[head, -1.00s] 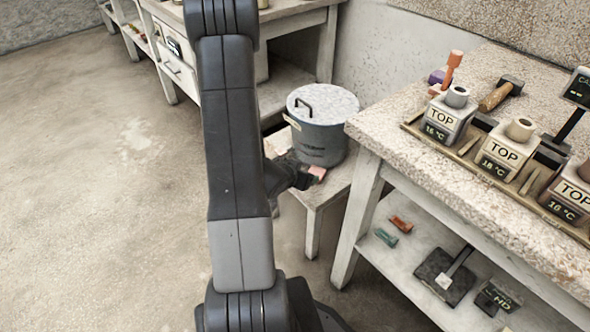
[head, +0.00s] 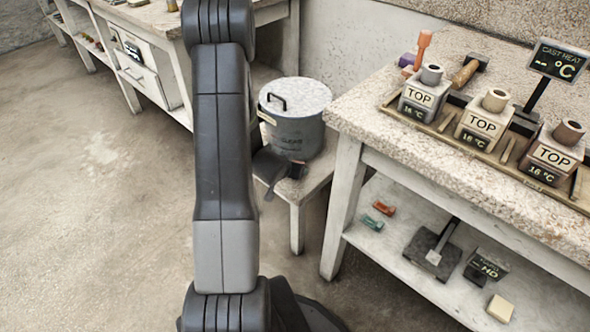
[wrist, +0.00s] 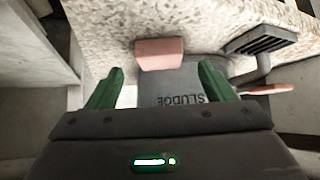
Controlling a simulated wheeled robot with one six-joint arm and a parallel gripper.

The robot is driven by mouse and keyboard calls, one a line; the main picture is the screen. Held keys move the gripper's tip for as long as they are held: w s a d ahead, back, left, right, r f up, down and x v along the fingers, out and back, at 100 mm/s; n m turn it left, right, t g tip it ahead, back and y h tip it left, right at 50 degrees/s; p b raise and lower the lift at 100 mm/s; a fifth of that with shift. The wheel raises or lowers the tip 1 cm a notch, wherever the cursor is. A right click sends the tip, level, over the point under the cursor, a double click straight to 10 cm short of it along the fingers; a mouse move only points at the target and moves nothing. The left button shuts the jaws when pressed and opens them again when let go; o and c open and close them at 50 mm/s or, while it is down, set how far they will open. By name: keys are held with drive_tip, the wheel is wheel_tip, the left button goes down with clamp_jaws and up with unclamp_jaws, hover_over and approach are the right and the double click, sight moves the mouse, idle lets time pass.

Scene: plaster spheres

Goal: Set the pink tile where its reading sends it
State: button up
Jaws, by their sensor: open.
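In the wrist view, a pink block (wrist: 160,54) lies ahead of my gripper (wrist: 158,84), roughly centred beyond the gap between its green fingers. The fingers are apart, with nothing between them touching both. A thin pink slab (wrist: 266,89) shows further right; I cannot tell which of the two is the pink tile. A grey face with upside-down "SLUDGE" lettering (wrist: 185,98) shows between the fingers. In the head view, my dark wrist is beside the lidded grey bucket (head: 293,137) on a low stand (head: 315,178); my fingertips and any pink piece there are not clearly visible.
The bench (head: 352,100) on the right holds a wooden tray (head: 445,138) with several blocks marked "TOP" and 16 °C. A sign (head: 556,60) reads "CAST HEAT" with a blank value. The lower shelf (head: 390,250) holds small items. Floor at left is clear.

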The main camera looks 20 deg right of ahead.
drive_tip(key=x, duration=0.4)
drive_tip(key=shift+w+d+b, duration=0.15)
drive_tip(key=shift+b, duration=0.25)
drive_tip(key=shift+r, duration=0.1)
drive_tip(key=c, duration=1.1)
drive_tip(key=shift+c, duration=0.2)
